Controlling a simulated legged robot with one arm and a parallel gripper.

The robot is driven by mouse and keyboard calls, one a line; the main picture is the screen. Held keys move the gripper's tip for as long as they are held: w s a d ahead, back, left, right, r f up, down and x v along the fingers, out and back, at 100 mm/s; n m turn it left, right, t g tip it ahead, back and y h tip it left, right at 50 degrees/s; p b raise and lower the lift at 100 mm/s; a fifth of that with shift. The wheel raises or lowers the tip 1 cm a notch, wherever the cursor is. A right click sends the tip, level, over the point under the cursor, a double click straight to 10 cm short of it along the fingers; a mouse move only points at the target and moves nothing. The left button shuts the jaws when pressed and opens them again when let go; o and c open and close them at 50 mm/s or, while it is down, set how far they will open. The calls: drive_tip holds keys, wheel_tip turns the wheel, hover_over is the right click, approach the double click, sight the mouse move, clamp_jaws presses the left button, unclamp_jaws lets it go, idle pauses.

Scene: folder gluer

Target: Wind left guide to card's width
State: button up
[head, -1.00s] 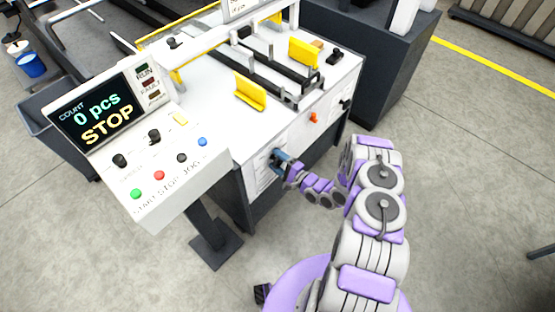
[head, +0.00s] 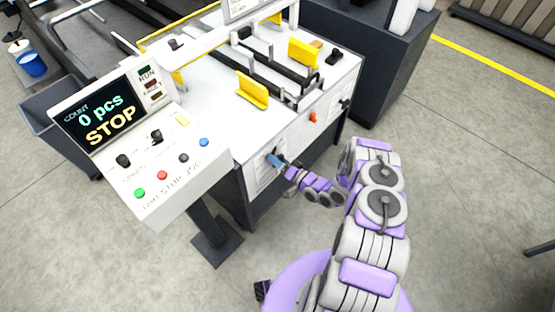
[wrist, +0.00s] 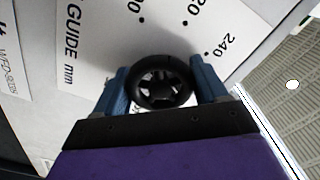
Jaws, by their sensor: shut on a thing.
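A black round handwheel (wrist: 163,84) sits on the machine's side panel in front of a white dial label (wrist: 110,40) reading "GUIDE mm" with numbers such as 240. My gripper (wrist: 165,92) has its two blue fingers on either side of the wheel, shut on it. In the head view my gripper (head: 277,160) is at the front side panel, where the wheel itself is mostly hidden. The yellow left guide (head: 252,91) stands on the white machine top; another yellow guide (head: 303,53) stands further right. I cannot make out a card.
The control console (head: 140,140) stands left of my arm, its screen reading "0 pcs STOP". An orange knob (head: 313,118) is on the panel to the right of my gripper.

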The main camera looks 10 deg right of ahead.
drive_tip(key=n, duration=0.1)
drive_tip(key=n+p, duration=0.1)
drive_tip(key=n, duration=0.2)
drive_tip(key=shift+s+a+f+n, duration=0.1)
drive_tip(key=shift+s+f+n, duration=0.15)
drive_tip(key=shift+f+n, duration=0.05)
drive_tip(key=n+p, duration=0.3)
drive_tip(key=n, duration=0.1)
drive_tip(key=shift+n, duration=0.3)
drive_tip(key=n+p, duration=0.1)
drive_tip(key=n, duration=0.2)
drive_tip(key=shift+w+n+p, duration=0.1)
drive_tip(key=shift+n+p, duration=0.2)
drive_tip(key=n, duration=1.2)
drive_tip(key=shift+n, duration=0.3)
drive_tip(key=n, duration=0.4)
drive_tip(key=shift+w+d+r+n, duration=0.1)
drive_tip(key=shift+n, duration=0.75)
drive_tip(key=shift+d+r+n, duration=0.1)
drive_tip(key=shift+n, duration=0.75)
